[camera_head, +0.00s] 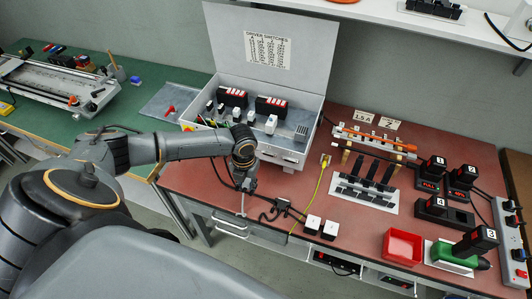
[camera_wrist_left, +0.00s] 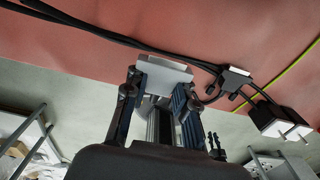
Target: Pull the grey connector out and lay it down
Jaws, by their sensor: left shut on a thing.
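My left gripper (camera_head: 247,186) is at the front edge of the red bench, below and in front of the grey control box (camera_head: 283,150). In the left wrist view the gripper (camera_wrist_left: 158,98) is shut on a light grey block (camera_wrist_left: 165,70), which I take to be the grey connector. The fingers hide part of it. A thin pale piece (camera_head: 242,206) hangs below the gripper in the head view. I see no contact between the block and the box. My right gripper is not in view.
A black connector (camera_wrist_left: 236,78) with cables lies to the right of my left gripper, near two white-topped adapters (camera_wrist_left: 280,123). A yellow cable (camera_head: 318,190) runs down the bench. A red bin (camera_head: 403,247) stands at the right.

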